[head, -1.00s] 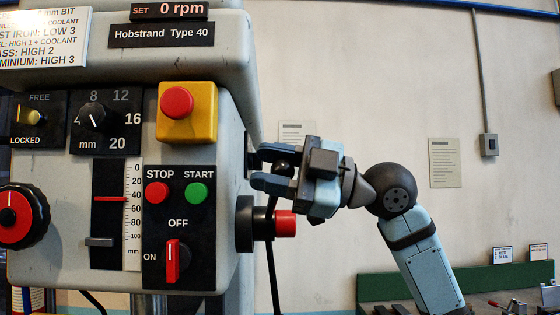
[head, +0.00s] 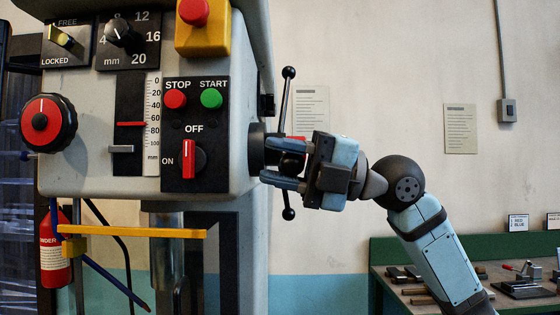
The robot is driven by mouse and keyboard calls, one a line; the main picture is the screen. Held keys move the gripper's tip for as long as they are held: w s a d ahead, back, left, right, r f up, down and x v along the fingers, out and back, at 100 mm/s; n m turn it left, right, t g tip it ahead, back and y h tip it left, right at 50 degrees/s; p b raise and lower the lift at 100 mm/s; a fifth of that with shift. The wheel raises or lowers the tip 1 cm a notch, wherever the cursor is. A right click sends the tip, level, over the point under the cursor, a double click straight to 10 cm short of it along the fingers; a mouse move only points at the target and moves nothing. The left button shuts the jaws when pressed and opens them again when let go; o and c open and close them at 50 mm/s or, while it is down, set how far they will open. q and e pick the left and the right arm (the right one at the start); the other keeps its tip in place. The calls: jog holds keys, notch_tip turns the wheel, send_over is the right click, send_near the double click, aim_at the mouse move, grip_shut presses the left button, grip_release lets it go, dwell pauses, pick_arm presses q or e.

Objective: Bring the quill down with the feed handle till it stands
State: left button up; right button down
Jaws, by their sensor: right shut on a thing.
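The feed handle (head: 284,98) is on the right side of the grey drill head, with one ball-ended rod pointing up and one down. My right gripper (head: 278,164) is in front of the hub and shut on a dark knob of the handle; its fingers partly hide the knob. The quill (head: 166,235) shows as a metal cylinder below the head; its lower end is out of view. On the depth scale (head: 153,125), the red pointer (head: 131,124) is between 60 and 80. A grey stop (head: 121,149) is lower, just below 100. My left gripper is not in view.
A yellow bar (head: 135,231) crosses in front of the quill, with a blue rod below it. A fire extinguisher (head: 54,250) stands at left. A green-backed bench (head: 385,250) with small tools is at right.

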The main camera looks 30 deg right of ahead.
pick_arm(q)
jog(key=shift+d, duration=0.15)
pick_arm(e)
jog(key=shift+f, duration=0.15)
jog(key=c, duration=0.8)
grip_release()
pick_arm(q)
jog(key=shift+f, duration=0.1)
pick_arm(e)
jog(key=shift+o, duration=0.2)
jog(key=shift+s+d+f, duration=0.1)
jog(key=shift+d, duration=0.2)
pick_arm(q)
jog(key=b, duration=0.3)
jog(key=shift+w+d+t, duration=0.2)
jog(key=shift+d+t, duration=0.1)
pick_arm(e)
jog(key=v, duration=1.3)
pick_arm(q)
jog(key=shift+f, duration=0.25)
pick_arm(e)
jog(key=shift+d, duration=0.1)
